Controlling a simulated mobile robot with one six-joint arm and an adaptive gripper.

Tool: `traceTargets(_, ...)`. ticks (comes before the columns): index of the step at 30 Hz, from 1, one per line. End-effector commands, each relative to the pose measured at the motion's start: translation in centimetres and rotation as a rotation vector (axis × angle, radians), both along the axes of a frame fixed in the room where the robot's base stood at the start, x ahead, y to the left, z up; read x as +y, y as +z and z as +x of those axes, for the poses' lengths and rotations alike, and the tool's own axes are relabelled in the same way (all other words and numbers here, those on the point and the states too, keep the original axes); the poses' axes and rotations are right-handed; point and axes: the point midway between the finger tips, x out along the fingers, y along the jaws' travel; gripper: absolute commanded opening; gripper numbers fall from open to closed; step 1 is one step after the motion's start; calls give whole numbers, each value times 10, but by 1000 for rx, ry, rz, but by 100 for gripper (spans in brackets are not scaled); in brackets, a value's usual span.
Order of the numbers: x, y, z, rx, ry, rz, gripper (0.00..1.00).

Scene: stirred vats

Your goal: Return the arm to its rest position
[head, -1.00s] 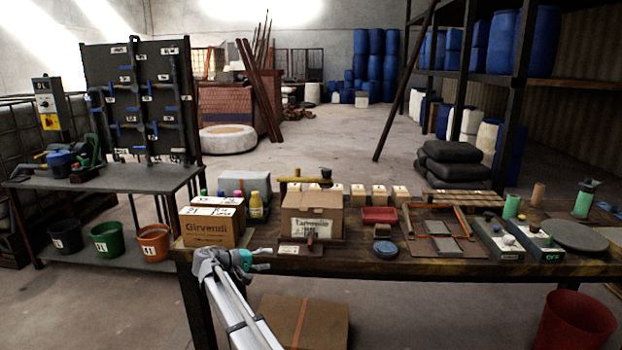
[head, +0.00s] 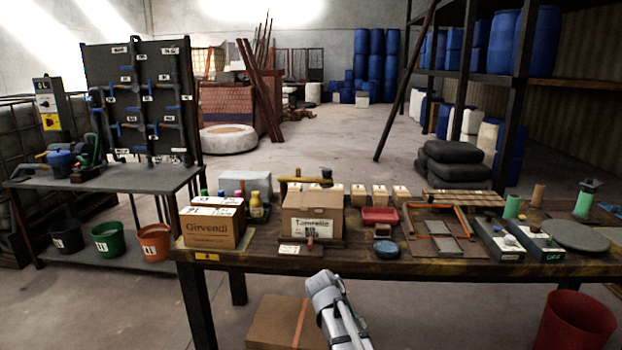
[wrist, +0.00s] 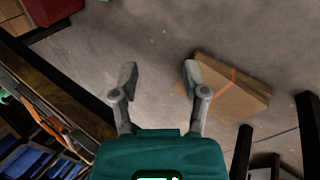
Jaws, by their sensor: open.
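My gripper (wrist: 158,80) is open in the wrist view, its two grey fingers spread with nothing between them. It hangs over bare concrete floor in that view. In the head view my arm reaches up from the bottom edge in front of the workbench (head: 400,268). The fingers cannot be made out there.
A cardboard box (head: 276,325) lies on the floor beside my arm; it also shows right of the fingers in the wrist view (wrist: 232,88). A red bin (head: 575,325) stands at the right. Cartons (head: 208,233), a red tray (head: 380,215) and other items crowd the bench.

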Motion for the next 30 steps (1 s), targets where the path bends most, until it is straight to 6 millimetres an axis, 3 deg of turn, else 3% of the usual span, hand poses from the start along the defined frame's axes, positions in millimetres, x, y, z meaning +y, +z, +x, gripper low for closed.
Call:
traceTargets(1,-14,-5,-23,9,-27,52,58)
traceTargets(6,-36,-17,-71,30,-99,227,58)
traceTargets(15,-49,-23,-121,38,-179,428,58)
traceTargets(21,-52,-21,-144,34,-216,523,58)
traceTargets(30,-51,11,-139,35,-212,517,58)
